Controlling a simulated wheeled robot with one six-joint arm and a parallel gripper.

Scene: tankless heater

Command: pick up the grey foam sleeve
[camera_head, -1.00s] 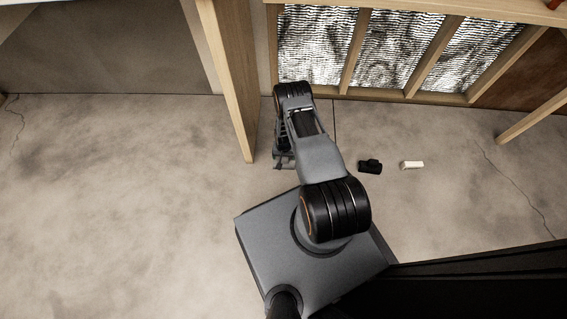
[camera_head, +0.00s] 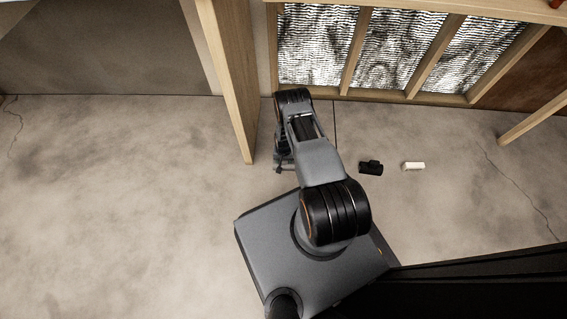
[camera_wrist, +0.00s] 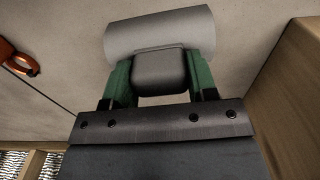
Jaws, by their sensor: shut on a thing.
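The grey foam sleeve (camera_wrist: 160,32) is a light grey cylinder lying crosswise at the top of the wrist view. My gripper (camera_wrist: 160,72) has green fingers on either side of a darker grey block, with the sleeve at their far end. The gripper is shut on the sleeve, though the exact contact is partly hidden by the fingers and block. In the head view my gripper (camera_head: 284,168) is low beside the wooden post, mostly covered by my arm, and the sleeve cannot be made out there.
A wooden post (camera_head: 232,90) stands close left of my gripper. A black object (camera_head: 371,167) and a small white block (camera_head: 413,166) lie on the floor to the right. A stud wall (camera_head: 350,55) is behind. An orange-red part (camera_wrist: 18,58) shows at left. Floor at left is clear.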

